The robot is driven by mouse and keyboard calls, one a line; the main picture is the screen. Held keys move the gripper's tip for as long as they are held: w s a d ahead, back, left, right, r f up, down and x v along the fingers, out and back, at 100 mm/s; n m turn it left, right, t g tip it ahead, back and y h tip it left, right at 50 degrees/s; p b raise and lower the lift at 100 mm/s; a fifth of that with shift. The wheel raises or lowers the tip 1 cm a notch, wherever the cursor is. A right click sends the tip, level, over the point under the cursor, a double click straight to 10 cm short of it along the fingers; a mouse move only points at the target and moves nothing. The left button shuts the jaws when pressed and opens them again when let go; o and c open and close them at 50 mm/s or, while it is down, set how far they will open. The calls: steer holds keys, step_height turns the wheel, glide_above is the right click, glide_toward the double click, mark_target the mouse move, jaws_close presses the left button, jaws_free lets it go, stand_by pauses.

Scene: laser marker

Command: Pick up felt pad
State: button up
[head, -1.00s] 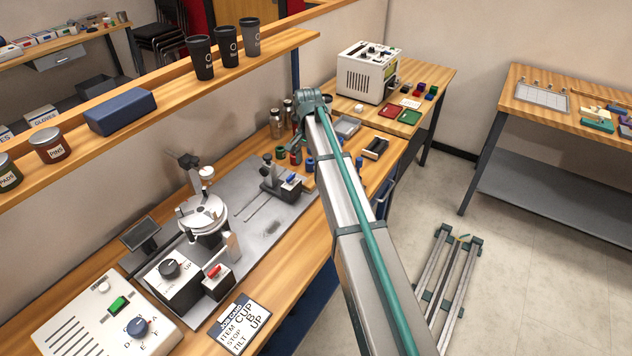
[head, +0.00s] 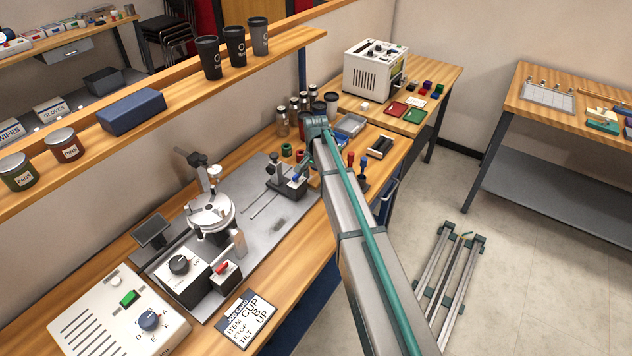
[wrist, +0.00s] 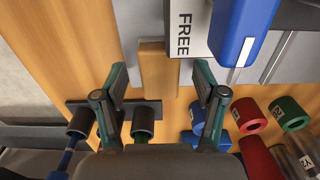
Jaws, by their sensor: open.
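In the wrist view a white block marked FREE (wrist: 186,30) and a blue part (wrist: 243,32) lie up and right. Dark holders (wrist: 143,122) and coloured rings (wrist: 287,114) lie below. In the head view a marking machine (head: 211,215) and a control box (head: 118,318) stand nearer.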

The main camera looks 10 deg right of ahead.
mark_target(316, 179)
steer(key=shift+c, duration=0.3)
steer(key=c, duration=1.1)
step_height(316, 179, up, 10)
steer(key=b, duration=0.3)
